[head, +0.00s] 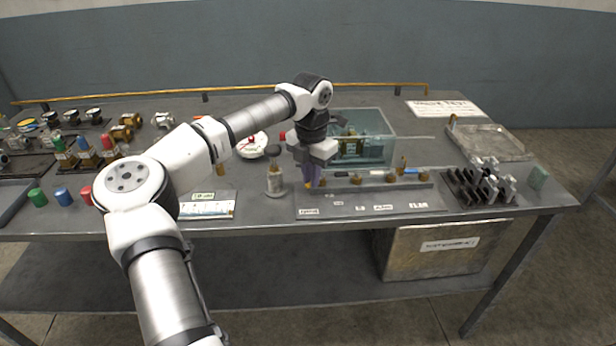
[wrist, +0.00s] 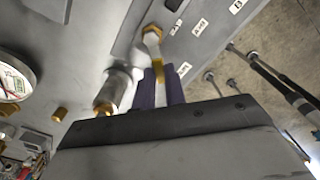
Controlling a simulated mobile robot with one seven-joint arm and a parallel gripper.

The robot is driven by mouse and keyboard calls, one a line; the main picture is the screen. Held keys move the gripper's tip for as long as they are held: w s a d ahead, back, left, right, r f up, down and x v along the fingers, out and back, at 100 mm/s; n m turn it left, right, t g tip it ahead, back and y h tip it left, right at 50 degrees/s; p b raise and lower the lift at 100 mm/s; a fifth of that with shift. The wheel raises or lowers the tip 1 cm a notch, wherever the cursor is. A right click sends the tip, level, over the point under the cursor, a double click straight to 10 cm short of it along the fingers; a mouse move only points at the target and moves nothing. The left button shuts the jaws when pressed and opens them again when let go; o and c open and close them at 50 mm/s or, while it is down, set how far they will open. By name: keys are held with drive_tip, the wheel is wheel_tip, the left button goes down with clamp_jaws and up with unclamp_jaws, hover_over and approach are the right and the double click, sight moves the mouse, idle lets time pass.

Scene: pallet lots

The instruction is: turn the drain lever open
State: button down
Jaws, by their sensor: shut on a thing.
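My gripper (head: 312,182) is at the left end of the valve strip (head: 345,184) on the bench, pointing down. In the wrist view its purple fingers (wrist: 163,88) are shut on a narrow pale and yellow lever (wrist: 158,67), which I take for the drain lever. A brass hex fitting (wrist: 151,34) shows at the far end of this lever. My fingers and hand hide much of the lever in the head view. I cannot tell how far it is turned.
A metal cylinder (head: 275,180) stands close left of my gripper, with a round gauge (head: 252,146) behind it. A clear tank (head: 372,152) stands behind the strip. Small labels (head: 383,208) lie along the front. A black rack (head: 478,188) is at right.

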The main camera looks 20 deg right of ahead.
drive_tip(key=n+b, duration=0.1)
drive_tip(key=n, duration=0.1)
drive_tip(key=s+d+n, duration=0.1)
drive_tip(key=n, duration=0.1)
drive_tip(key=shift+s+n+b, duration=0.1)
drive_tip(key=shift+n+b, duration=0.2)
drive_tip(key=shift+b, duration=0.1)
drive_tip(key=shift+s+d+n+b, duration=0.15)
drive_tip(key=shift+d+n+b, duration=0.2)
drive_tip(key=shift+n, duration=0.7)
drive_tip(key=shift+s+d+n+b, duration=0.1)
drive_tip(key=shift+d+n+b, duration=0.25)
drive_tip(key=shift+n, duration=0.7)
drive_tip(key=shift+r, duration=0.1)
drive_tip(key=c, duration=1.5)
unclamp_jaws()
drive_tip(key=shift+o, duration=0.2)
wheel_tip(320, 180, up, 14)
drive_tip(key=b, duration=0.1)
